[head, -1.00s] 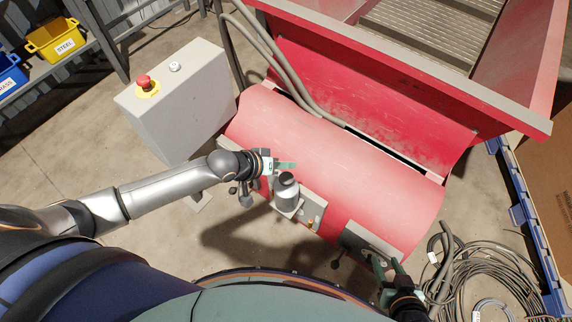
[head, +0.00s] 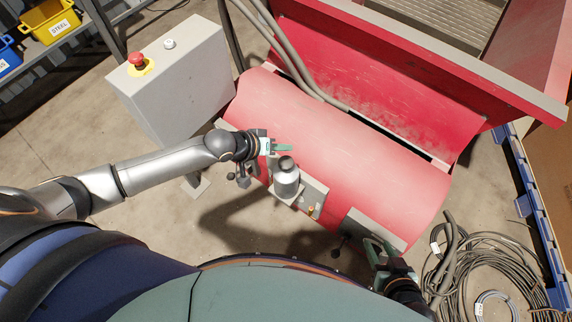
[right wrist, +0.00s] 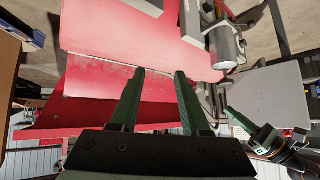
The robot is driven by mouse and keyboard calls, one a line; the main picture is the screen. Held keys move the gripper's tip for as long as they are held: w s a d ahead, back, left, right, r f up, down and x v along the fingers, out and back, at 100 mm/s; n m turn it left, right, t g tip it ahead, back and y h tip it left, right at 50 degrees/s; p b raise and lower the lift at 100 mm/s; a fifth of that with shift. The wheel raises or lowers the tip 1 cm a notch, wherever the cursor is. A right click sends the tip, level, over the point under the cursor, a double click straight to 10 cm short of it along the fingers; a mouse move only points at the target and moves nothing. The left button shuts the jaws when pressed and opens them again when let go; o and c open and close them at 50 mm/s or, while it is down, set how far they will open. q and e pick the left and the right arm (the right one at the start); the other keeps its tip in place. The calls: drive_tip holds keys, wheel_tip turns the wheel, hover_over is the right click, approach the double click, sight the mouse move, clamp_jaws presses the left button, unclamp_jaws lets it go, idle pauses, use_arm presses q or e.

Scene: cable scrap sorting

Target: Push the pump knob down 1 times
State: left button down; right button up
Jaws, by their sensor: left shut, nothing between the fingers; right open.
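The pump is a grey metal cylinder (head: 287,183) with a dark round knob (head: 286,163) on top, on a bracket at the near side of the red machine. My left gripper (head: 284,148) is shut and empty, its green fingers just beyond the knob in the head view; I cannot tell its height over it or any contact. The pump cylinder (right wrist: 228,48) also shows in the right wrist view, with my left gripper (right wrist: 236,117) below it in the picture. My right gripper (head: 374,250) is low by the machine's near right end; its fingers (right wrist: 160,95) are apart and empty.
The red machine (head: 350,150) fills the middle. A grey box (head: 175,85) with a red button (head: 136,59) stands at left. Small levers (head: 243,176) sit left of the pump and a brass fitting (head: 311,211) right of it. Coiled cables (head: 490,265) lie at right.

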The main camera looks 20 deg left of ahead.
sight(283, 164)
use_arm(q)
wheel_tip(283, 164, down, 3)
drive_tip(key=shift+b, duration=1.05)
drive_tip(key=shift+f, duration=0.4)
drive_tip(key=shift+f+b, duration=0.3)
drive_tip(key=shift+b, duration=0.05)
drive_tip(key=shift+f, duration=0.4)
use_arm(e)
drive_tip(key=shift+w+a+f+n, duration=0.3)
drive_tip(key=shift+w+a+f, duration=0.55)
drive_tip(key=shift+s, duration=0.25)
drive_tip(key=shift+w, duration=0.3)
drive_tip(key=shift+s+f, duration=0.1)
drive_tip(key=shift+s, duration=0.1)
